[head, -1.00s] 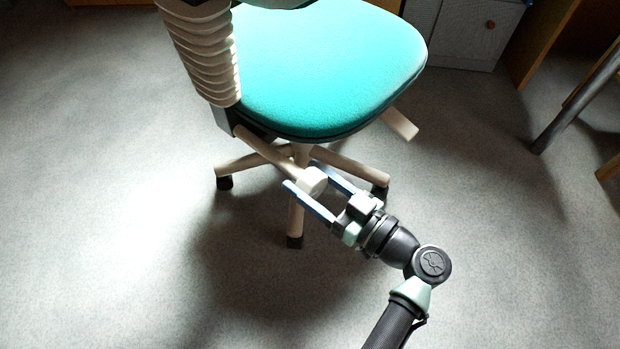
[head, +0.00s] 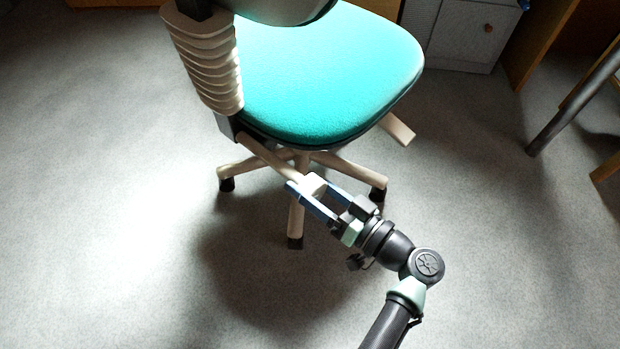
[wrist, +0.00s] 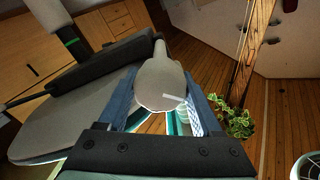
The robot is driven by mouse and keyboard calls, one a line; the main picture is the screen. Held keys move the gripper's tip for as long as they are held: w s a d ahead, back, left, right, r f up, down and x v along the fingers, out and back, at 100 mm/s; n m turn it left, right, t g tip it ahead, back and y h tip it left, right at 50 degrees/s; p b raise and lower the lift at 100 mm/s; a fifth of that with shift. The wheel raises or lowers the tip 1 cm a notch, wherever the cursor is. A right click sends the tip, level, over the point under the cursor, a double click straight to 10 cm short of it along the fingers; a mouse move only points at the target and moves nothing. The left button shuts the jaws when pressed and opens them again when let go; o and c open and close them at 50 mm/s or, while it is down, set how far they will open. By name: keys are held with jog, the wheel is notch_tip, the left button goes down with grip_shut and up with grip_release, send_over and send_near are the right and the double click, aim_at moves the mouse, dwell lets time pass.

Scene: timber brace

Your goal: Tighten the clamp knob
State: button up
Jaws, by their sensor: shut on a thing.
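The clamp knob (head: 314,184) is a pale, rounded knob at the end of a light bar below the chair seat. In the wrist view the knob (wrist: 158,84) fills the space between the fingers and has a short white mark on its face. My gripper (head: 311,181) has two blue fingers, one on each side of the knob, and is shut on it. The fingers (wrist: 160,95) also flank the knob in the wrist view.
The chair has a teal seat (head: 330,75), a ribbed beige back post (head: 207,60) and a pale star base (head: 297,215) around the knob. A metal table leg (head: 570,105) and a white cabinet (head: 468,30) stand to the right. Grey floor (head: 100,220) is clear at left.

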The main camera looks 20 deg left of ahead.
jog(key=m+p, duration=0.3)
jog(key=m, duration=0.1)
jog(key=shift+r+m, duration=0.1)
jog(key=shift+m, duration=0.2)
jog(key=m+p, duration=0.2)
jog(key=m, duration=0.1)
jog(key=shift+m, duration=0.4)
jog(key=m+p, duration=0.2)
jog(key=m, duration=0.2)
jog(key=shift+p, duration=0.3)
jog(key=m+p, duration=0.1)
jog(key=m, duration=0.3)
jog(key=shift+p, duration=0.3)
jog(key=m+p, duration=0.1)
jog(key=m, duration=0.3)
jog(key=shift+f+m+p, duration=0.2)
jog(key=shift+m+p, duration=0.1)
jog(key=shift+p, duration=0.05)
jog(key=m+p, duration=0.1)
jog(key=m, duration=0.2)
jog(key=shift+s+m, duration=0.1)
jog(key=shift+m, duration=0.2)
jog(key=m+p, duration=0.1)
jog(key=m, duration=0.2)
jog(key=shift+m, duration=0.3)
jog(key=shift+f+m, duration=0.1)
jog(key=shift+m, duration=1.7)
